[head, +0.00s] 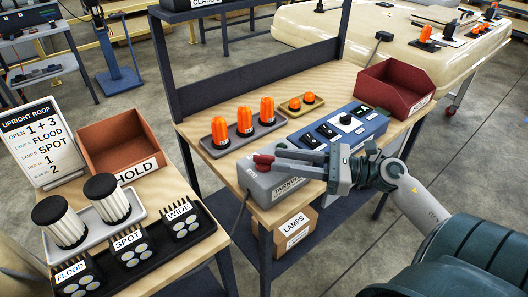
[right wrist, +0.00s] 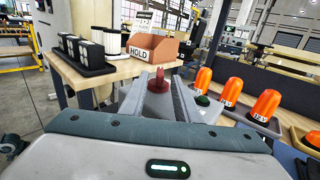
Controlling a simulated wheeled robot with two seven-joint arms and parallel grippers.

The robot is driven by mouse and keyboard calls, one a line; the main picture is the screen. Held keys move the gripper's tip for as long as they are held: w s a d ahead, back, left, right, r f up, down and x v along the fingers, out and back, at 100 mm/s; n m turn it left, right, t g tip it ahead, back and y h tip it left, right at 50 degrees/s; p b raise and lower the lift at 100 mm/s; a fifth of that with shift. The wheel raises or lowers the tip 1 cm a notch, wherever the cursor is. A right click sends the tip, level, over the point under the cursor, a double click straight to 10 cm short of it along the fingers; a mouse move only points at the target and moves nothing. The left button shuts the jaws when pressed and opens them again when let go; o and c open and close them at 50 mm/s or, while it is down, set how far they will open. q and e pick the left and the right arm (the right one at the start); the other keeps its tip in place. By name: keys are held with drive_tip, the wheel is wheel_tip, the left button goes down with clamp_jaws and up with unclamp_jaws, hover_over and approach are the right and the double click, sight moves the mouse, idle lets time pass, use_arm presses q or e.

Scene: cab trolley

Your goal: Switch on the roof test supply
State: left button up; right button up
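A grey supply box (head: 270,185) with a label on its front sits at the near edge of the middle bench. A red knob (head: 263,161) stands on its top; it also shows in the right wrist view (right wrist: 158,83). My right gripper (head: 279,161) reaches in from the right, low over the box. In the right wrist view its two fingers are apart, with the red knob between or just beyond their tips; contact cannot be told. A green button or lamp (right wrist: 203,100) shows beside the right finger. My left gripper is not in view.
A blue panel (head: 372,127) with switches and a dial lies right of the box. Orange beacons (head: 245,120) stand in a grey tray behind it. A red bin (head: 399,86) is at the back right. The left bench carries lamps, a HOLD bin (head: 120,141) and a sign (head: 41,140).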

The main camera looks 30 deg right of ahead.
sight(264, 155)
drive_tip(key=p+x, duration=0.1)
drive_tip(key=x, duration=0.2)
drive_tip(key=shift+r, duration=0.2)
drive_tip(key=shift+x, duration=0.75)
drive_tip(key=shift+w+a+f+p, duration=0.2)
drive_tip(key=shift+w+a+p, duration=0.15)
drive_tip(key=shift+w, duration=0.1)
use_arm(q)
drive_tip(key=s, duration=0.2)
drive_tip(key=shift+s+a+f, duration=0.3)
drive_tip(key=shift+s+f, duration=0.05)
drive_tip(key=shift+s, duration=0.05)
use_arm(e)
clamp_jaws()
